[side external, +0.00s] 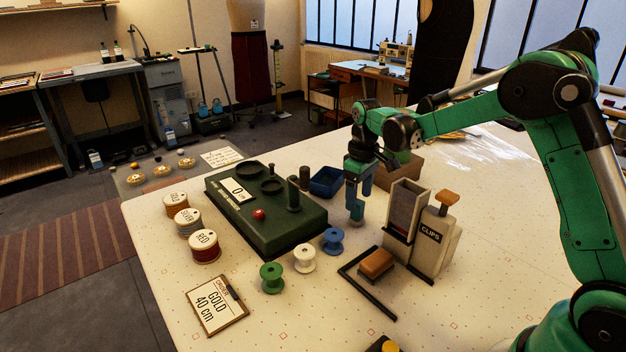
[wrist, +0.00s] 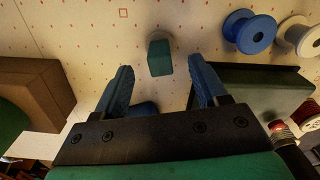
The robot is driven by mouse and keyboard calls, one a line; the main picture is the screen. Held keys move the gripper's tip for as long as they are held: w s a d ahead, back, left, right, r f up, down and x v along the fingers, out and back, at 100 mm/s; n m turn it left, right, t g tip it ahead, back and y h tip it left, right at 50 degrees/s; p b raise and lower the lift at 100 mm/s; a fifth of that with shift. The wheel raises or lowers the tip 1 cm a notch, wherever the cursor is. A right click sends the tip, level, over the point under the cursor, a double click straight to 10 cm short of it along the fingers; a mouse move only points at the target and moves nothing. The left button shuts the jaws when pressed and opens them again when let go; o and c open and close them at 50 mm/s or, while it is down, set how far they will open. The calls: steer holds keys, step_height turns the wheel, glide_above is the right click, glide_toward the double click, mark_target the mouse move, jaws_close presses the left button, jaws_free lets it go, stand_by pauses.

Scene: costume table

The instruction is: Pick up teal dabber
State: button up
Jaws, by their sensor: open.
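The teal dabber (wrist: 160,60) is a small block on the speckled white table, in the upper middle of the wrist view. It shows a dark teal face and a greyer part. In the side external view, a small grey-teal piece (side external: 356,212) just under my fingertips appears to be the dabber, partly covered by a finger. My gripper (side external: 357,190) points down above it. In the wrist view my gripper (wrist: 161,88) is open with its blue fingers apart. The dabber lies a little beyond the fingertips, roughly in line with the gap, and no contact shows.
A green machine (side external: 250,222) and a blue bin (side external: 327,182) stand left of my gripper. A blue spool (side external: 333,240) and white spool (side external: 304,258) are in front. A clips dispenser (side external: 438,240) stands close on the right. A brown box (side external: 404,172) is behind.

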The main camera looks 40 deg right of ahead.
mark_target(358, 202)
steer(key=shift+f, duration=1.85)
jaws_close()
steer(key=shift+r, duration=0.15)
